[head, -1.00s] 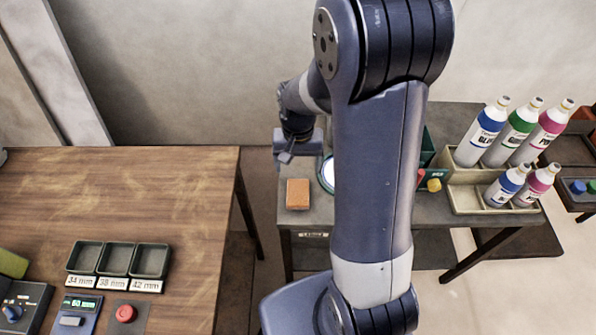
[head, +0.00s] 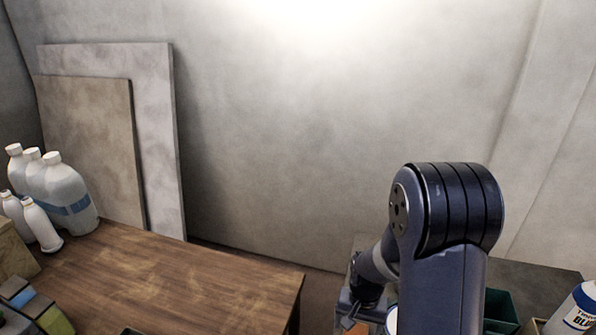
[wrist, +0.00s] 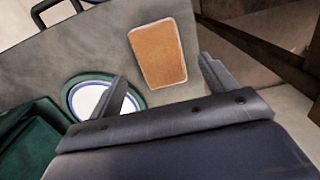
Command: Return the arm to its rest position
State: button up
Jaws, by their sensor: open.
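My arm stands at the right of the head view, its elbow high and its forearm reaching down behind it. My gripper (wrist: 160,90) is open in the wrist view, its two fingers spread wide with nothing between them. It is above the grey side table (wrist: 215,50). An orange block (wrist: 158,53) lies on that table beyond the fingertips, apart from them. In the head view the gripper (head: 352,303) shows small beside the upper arm, and only part of the orange block (head: 357,329) shows at the bottom edge.
A white round dish with a green-blue rim (wrist: 75,95) lies by the left finger. A green bin (wrist: 35,150) is left of it. A wooden table (head: 190,285) with white bottles (head: 68,190) stands left. Boards (head: 90,150) lean on the wall. A blue-labelled bottle (head: 578,312) is at right.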

aim_at(356, 333)
notch_tip(356, 333, down, 5)
jog(key=shift+s+f+b, duration=0.1)
jog(key=shift+f+b, duration=0.1)
jog(key=shift+b, duration=0.1)
jog(key=shift+r+p, duration=0.4)
jog(key=shift+r, duration=1.05)
jog(key=shift+f, duration=0.15)
